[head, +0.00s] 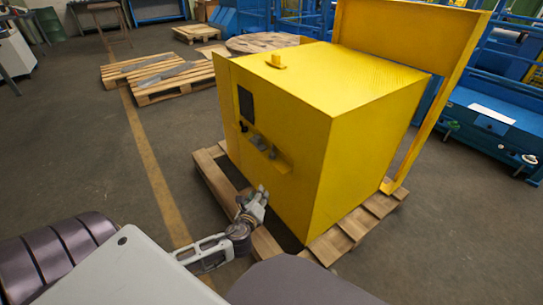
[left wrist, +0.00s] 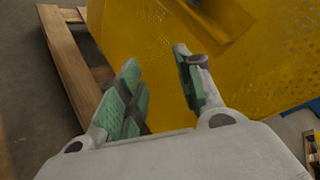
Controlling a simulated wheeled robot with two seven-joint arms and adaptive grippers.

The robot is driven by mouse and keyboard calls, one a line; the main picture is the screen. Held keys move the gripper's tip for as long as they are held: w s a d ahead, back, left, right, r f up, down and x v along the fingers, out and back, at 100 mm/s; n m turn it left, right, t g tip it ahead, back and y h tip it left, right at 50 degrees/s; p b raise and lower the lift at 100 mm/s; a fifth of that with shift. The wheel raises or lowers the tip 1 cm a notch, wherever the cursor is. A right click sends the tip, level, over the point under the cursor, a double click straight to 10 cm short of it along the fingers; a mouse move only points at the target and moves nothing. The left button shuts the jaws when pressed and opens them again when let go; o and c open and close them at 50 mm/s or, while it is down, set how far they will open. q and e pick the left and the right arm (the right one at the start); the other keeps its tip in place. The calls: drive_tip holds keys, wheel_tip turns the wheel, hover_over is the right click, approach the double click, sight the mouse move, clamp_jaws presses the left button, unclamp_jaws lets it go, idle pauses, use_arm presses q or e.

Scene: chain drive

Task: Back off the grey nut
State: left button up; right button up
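The yellow machine (head: 290,120) stands on a wooden pallet, with its guard open at the back. On its front face a small yellow ledge (head: 284,164) carries small grey parts (head: 272,153). I cannot tell whether one of them is the grey nut. My left gripper (head: 262,190) is low in front of this face, below the ledge. In the left wrist view my left gripper (left wrist: 160,85) is open, with green-padded fingers apart and only yellow panel showing between them. A blurred yellow ledge (left wrist: 215,22) crosses the top there. My right gripper is not in view.
The pallet (head: 355,228) juts out around the machine's foot, close below my left gripper. Its boards (left wrist: 70,60) also show in the left wrist view. More pallets (head: 165,78) lie at the back left. Blue equipment (head: 495,125) stands at the right.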

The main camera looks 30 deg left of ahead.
sight(271, 162)
use_arm(q)
wheel_tip(271, 162, up, 7)
drive_tip(key=w+m+t, duration=0.2)
drive_tip(key=m+t, duration=0.1)
drive_tip(key=m, duration=0.6)
drive_tip(key=shift+w+a+f+m+t+p, duration=0.2)
drive_tip(key=shift+w+m+t+p, duration=0.1)
drive_tip(key=shift+w+t+p, duration=0.1)
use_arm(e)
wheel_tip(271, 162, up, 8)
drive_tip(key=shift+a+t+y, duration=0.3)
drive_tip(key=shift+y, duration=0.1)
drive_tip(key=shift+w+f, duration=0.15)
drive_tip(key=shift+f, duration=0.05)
use_arm(q)
drive_tip(key=shift+b+x, duration=1.45)
drive_tip(key=shift+x, duration=4.1)
drive_tip(key=shift+b+x, duration=0.35)
drive_tip(key=shift+x, duration=0.8)
drive_tip(key=shift+w+f, duration=0.15)
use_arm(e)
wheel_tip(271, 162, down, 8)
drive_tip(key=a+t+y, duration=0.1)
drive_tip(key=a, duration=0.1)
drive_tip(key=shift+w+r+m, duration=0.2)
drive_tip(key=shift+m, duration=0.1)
